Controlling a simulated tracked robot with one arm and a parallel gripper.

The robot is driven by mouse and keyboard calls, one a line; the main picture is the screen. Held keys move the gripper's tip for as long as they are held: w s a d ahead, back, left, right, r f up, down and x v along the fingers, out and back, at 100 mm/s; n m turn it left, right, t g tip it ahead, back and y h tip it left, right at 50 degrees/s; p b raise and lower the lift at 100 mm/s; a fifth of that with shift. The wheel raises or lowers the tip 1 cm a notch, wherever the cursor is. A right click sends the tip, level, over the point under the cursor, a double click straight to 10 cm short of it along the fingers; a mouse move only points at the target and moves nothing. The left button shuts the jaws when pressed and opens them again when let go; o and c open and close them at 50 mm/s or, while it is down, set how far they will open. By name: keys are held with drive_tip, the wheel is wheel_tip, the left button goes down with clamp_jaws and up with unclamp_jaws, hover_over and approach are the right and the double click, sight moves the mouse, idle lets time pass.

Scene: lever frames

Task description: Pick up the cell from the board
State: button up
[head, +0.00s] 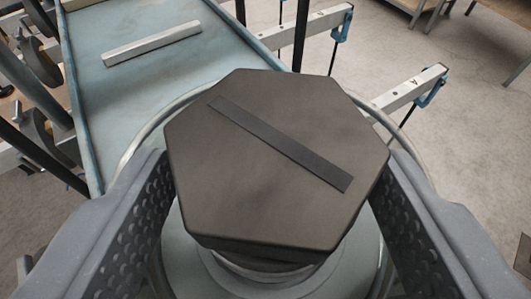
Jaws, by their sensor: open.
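The cell (270,165) is most likely the dark grey-brown block with a six- or seven-sided top in the middle of the head view. A darker flat bar lies slantwise across its top. A pale grey-green round body with rings shows beneath it. My gripper (278,195) is open, with one dark, dimpled jaw at the left of the cell and one at the right. The right jaw looks very near its edge; I cannot tell whether either jaw touches. The board (125,85) seems to be the pale blue rimmed surface at upper left; the cell hides part of it.
A whitish bar (153,43) lies on the blue surface. Pale beams (410,92) with blue clamps and thin dark rods stand at upper right. Dark round parts and posts crowd the left edge. Grey floor and wooden tables (490,15) lie beyond.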

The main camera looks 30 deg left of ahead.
drive_tip(key=shift+x, duration=1.15)
drive_tip(key=shift+r, duration=0.1)
clamp_jaws()
